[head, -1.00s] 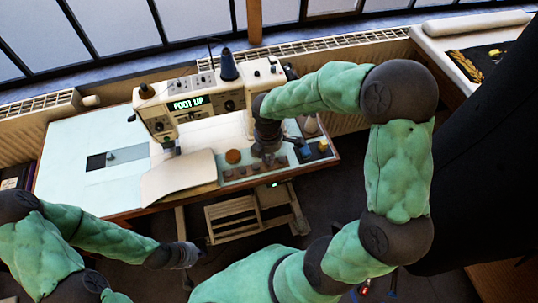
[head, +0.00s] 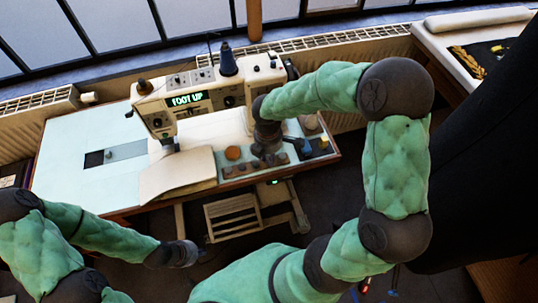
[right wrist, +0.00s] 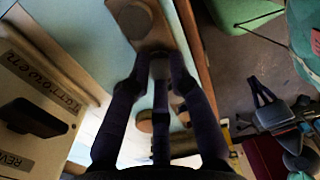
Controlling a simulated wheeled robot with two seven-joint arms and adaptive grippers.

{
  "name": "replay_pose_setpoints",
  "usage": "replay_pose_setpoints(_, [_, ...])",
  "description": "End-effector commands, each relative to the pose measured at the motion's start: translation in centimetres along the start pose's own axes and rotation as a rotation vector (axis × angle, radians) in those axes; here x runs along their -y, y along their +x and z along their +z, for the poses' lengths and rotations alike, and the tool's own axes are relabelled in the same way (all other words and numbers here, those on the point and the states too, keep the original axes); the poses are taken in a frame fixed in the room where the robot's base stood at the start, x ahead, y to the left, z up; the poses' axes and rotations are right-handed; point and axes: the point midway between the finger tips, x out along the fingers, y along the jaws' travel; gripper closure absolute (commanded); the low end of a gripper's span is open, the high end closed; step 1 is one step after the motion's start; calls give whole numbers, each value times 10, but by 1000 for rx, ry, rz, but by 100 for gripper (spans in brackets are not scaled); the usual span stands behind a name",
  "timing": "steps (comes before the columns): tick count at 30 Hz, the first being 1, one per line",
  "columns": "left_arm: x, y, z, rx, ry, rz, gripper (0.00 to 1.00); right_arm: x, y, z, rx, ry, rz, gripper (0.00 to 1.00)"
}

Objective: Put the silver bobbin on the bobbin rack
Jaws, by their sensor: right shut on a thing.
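The bobbin rack (head: 236,172) is a brown wooden strip with several dark round pieces in a row, on the table's front edge right of the centre. My right gripper (head: 266,153) points down at the rack's right part. In the right wrist view its fingers (right wrist: 158,75) are shut on a small greyish thing, the silver bobbin (right wrist: 158,66), mostly hidden between the fingertips. The wooden rack (right wrist: 165,38) shows just beyond them; I cannot tell whether the bobbin touches it. My left gripper (head: 184,253) hangs low in front of the table, apart from everything; its fingers are unclear.
An orange round piece (head: 232,153) lies left of the gripper. A dark tray (head: 318,148) with blue and yellow items is to the right. The table's left half (head: 75,185) is mostly clear.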

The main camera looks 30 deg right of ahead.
Motion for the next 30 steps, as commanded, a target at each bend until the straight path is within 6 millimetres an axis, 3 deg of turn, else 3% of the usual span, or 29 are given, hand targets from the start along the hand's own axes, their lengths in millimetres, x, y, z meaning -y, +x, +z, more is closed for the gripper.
replay_pose_setpoints(11, [0,-2,0,0,0,0,100,0,1,0,0,0,0,100])
replay_pose_setpoints(12, [0,-2,0,0,0,0,100,0,1,0,0,0,0,74])
replay_pose_setpoints(15, [0,-2,0,0,0,0,100,0,1,0,0,0,0,52])
replay_pose_setpoints(25, [0,-1,0,0,0,0,100,0,0,0,0,0,1,52])
replay_pose_setpoints(30, [-1,-1,0,0,0,0,100,-1,-16,0,0,0,4,52])
